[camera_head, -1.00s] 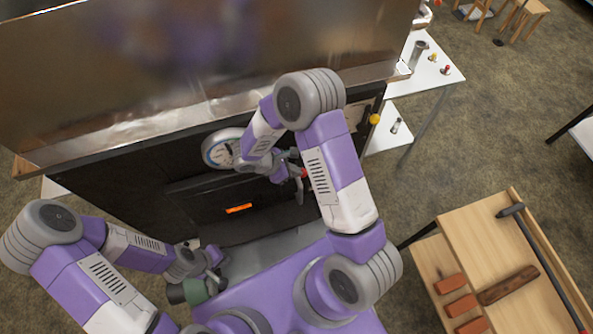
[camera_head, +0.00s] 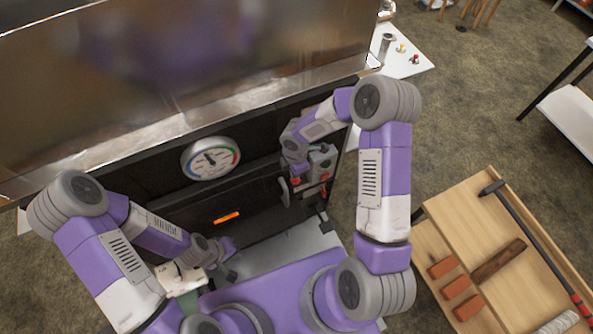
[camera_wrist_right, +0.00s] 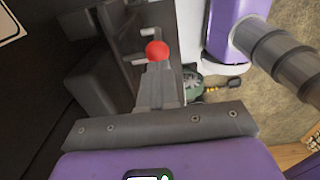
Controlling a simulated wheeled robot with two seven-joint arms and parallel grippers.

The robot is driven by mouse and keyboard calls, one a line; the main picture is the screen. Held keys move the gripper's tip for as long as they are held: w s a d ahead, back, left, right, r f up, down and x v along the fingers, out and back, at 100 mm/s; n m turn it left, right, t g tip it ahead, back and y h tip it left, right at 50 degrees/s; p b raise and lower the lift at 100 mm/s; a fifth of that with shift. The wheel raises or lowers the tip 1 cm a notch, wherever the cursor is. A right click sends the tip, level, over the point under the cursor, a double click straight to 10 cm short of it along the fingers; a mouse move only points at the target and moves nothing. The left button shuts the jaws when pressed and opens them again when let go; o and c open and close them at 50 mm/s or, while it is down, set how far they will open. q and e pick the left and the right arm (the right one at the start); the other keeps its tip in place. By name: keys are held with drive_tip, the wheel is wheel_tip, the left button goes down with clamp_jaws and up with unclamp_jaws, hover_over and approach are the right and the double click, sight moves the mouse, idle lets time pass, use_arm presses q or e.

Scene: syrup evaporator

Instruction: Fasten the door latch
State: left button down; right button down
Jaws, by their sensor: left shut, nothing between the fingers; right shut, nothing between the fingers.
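The dark furnace door (camera_head: 250,200) shows in the head view below the metal pan. In the right wrist view the red knob (camera_wrist_right: 157,50) appears just beyond the tips of my right gripper (camera_wrist_right: 158,75), which is shut and empty. I cannot tell whether they touch. The latch bar itself is mostly hidden by my right gripper (camera_head: 318,188) in the head view. My left gripper (camera_head: 230,272) is shut and empty, low before the furnace, away from the latch.
A round gauge (camera_head: 210,158) is on the furnace front, with a glowing orange slot (camera_head: 227,217) below it. A wooden bench (camera_head: 480,240) with bricks and a hammer stands at right. A white side table (camera_head: 405,65) is behind. Open floor lies between them.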

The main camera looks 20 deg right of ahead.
drive_tip(key=shift+d+f+b, duration=0.35)
drive_tip(key=shift+f, duration=0.2)
drive_tip(key=shift+d+f+b, duration=0.3)
drive_tip(key=shift+f, duration=0.2)
wheel_tip(320, 180, up, 4)
drive_tip(key=p, duration=0.3)
wheel_tip(320, 180, up, 10)
drive_tip(key=d, duration=0.2)
drive_tip(key=shift+w, duration=0.1)
